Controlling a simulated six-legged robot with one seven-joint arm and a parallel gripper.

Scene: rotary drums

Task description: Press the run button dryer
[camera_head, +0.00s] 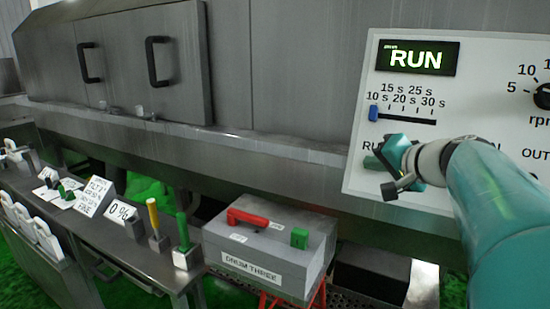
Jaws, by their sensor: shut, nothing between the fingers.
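A white control panel (358,120) fills the right side. Its dark display (416,58) reads RUN in lit green letters. Below it is a slider with a blue knob (373,113) at the 10 s end of a scale up to 30 s. My gripper (380,158) is shut and empty, at the panel's lower left part. It covers most of a label that begins with "RU" (369,145). The run button itself is hidden behind my gripper or cannot be told from it. Whether the fingertips touch the panel is not clear.
A dial (544,95) marked rpm is at the right edge. A grey box labelled DRUM THREE (252,268) with a red handle stands below. A metal bench (115,245) with signs and coloured levers is at left. A large steel machine with a handled door (180,65) stands behind.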

